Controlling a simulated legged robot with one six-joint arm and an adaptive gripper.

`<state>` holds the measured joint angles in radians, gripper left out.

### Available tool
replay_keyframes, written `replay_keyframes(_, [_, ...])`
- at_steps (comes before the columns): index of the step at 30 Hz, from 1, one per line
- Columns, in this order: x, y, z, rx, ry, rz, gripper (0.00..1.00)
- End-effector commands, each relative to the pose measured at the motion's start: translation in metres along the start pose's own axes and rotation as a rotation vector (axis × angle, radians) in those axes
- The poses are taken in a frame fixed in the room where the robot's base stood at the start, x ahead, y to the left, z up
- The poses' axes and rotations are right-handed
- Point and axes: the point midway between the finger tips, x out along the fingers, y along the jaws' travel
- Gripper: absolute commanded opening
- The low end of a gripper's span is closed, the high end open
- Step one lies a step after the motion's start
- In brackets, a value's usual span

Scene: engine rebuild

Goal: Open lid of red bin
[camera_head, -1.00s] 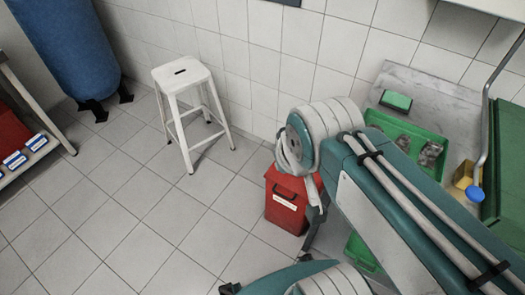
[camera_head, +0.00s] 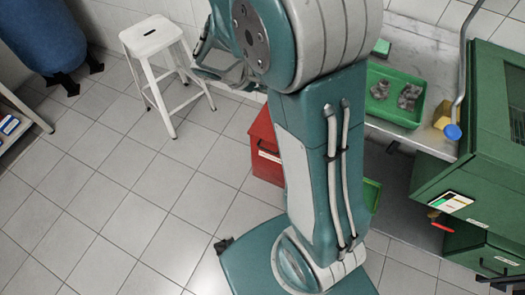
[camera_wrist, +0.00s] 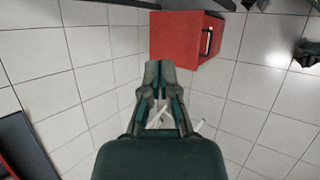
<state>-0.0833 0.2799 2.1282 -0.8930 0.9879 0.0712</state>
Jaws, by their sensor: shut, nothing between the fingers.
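The red bin (camera_head: 263,148) stands on the tiled floor, left of the workbench, and my arm hides its right side in the head view. In the wrist view the red bin (camera_wrist: 185,38) is at the top, with a dark handle on its right-hand side. My gripper (camera_wrist: 167,66) is shut and empty. Its fingertips overlap the bin's near edge in the wrist view; I cannot tell whether they touch it. I cannot make out the lid's seam or any gap under it.
A white stool (camera_head: 155,40) stands by the wall, near a blue cylinder (camera_head: 42,38). At right are a workbench with a green tray (camera_head: 394,97) and a green cabinet (camera_head: 440,176). A green container (camera_head: 371,194) is below the bench.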

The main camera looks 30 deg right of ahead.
Motion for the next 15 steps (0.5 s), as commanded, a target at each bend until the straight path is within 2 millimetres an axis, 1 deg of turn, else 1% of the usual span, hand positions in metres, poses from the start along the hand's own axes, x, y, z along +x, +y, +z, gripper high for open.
replay_keyframes(1, [0.013,-0.003,-0.012,-0.05,-0.025,0.021,0.0])
replay_keyframes(8, [0.067,-0.012,-0.061,-0.274,-0.103,0.143,0.0])
replay_keyframes(11, [0.092,-0.022,-0.082,-0.372,-0.128,0.193,0.0])
replay_keyframes(15, [0.129,-0.04,-0.111,-0.515,-0.153,0.263,0.0])
